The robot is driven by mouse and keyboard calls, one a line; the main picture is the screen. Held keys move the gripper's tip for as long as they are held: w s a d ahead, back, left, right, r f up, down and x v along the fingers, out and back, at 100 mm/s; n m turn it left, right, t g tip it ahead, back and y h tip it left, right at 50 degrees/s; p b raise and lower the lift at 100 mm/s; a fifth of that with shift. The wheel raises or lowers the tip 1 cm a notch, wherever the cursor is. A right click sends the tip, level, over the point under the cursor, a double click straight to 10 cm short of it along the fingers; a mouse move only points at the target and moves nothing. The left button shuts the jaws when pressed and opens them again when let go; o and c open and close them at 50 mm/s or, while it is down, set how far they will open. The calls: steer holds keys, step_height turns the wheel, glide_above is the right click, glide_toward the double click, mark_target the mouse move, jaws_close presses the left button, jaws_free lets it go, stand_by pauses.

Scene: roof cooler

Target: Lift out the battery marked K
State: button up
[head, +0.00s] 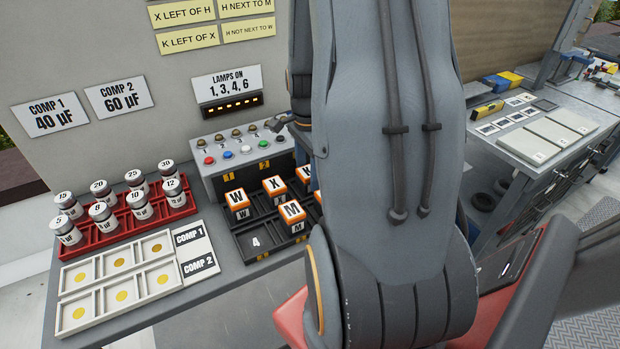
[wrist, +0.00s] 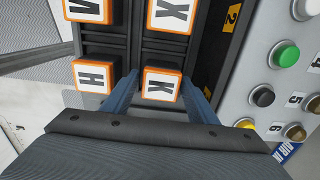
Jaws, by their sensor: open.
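The battery marked K (wrist: 161,86) has an orange-edged white top and stands in the black rack (wrist: 137,30) in the wrist view. My gripper (wrist: 159,80) is open, with one blue finger on each side of K. I cannot tell how far down the fingers reach or whether they touch it. In the head view only a sliver of K (head: 305,174) shows at the back row's right end. My arm hides the rest of it and my gripper there.
The battery marked X (wrist: 170,14) is in K's row, and H (wrist: 94,77) and M (wrist: 87,10) are in the neighbouring row. W (head: 237,199) stands left of X. Slot 4 (head: 256,242) is empty. A button box (head: 240,160) stands close behind the rack.

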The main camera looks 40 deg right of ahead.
steer(key=shift+c, duration=0.3)
steer(key=c, duration=1)
